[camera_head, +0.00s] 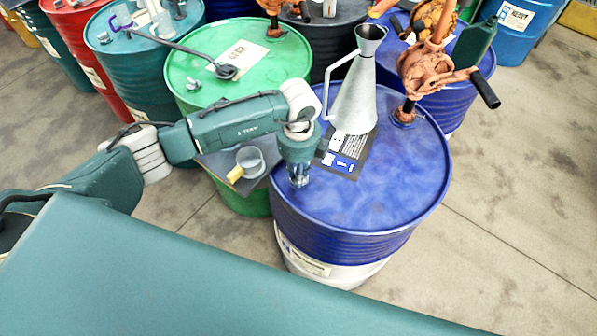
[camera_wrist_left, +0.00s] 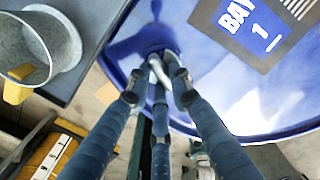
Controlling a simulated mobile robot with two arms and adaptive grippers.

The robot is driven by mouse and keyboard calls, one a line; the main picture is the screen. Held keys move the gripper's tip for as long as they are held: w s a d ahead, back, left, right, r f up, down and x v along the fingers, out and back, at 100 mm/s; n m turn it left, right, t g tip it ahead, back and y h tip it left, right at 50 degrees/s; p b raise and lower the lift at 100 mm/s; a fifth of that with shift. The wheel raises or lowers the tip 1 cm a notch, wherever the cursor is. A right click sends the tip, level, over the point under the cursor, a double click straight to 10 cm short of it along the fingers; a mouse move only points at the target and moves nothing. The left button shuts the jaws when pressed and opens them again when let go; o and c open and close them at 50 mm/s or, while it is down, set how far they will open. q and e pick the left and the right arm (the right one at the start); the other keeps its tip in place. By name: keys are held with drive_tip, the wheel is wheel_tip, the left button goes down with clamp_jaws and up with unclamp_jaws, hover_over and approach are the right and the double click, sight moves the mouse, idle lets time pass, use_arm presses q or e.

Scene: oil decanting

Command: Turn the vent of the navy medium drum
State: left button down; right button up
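The navy drum (camera_head: 385,200) stands right of centre in the head view, its blue top shiny. My left gripper (camera_head: 299,180) points down at the left part of its top, near the rim. My right gripper is in neither view.
On the drum top stand a metal spouted can (camera_head: 354,105), a dark label card (camera_head: 345,158) and an orange hand pump (camera_head: 425,70). A grey shelf with a cup (camera_head: 252,160) sits left of my wrist. A green drum (camera_head: 265,60) and others crowd behind; floor is clear at right.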

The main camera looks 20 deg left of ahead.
use_arm(q)
drive_tip(key=shift+w+f+m+b, duration=0.1)
drive_tip(key=shift+f+m+b, duration=0.05)
drive_tip(key=shift+m+b, duration=0.85)
drive_tip(key=m+b, duration=0.4)
drive_tip(key=b, duration=0.1)
drive_tip(key=m+b, duration=0.4)
drive_tip(key=b, duration=0.1)
drive_tip(key=m+b, duration=0.5)
drive_tip(key=shift+w+a, duration=0.25)
drive_tip(key=shift+a, duration=0.1)
drive_tip(key=shift+m+b, duration=1.45)
drive_tip(key=shift+m, duration=0.05)
drive_tip(key=shift+r, duration=0.2)
drive_tip(key=c, duration=1.5)
unclamp_jaws()
drive_tip(key=shift+c, duration=0.2)
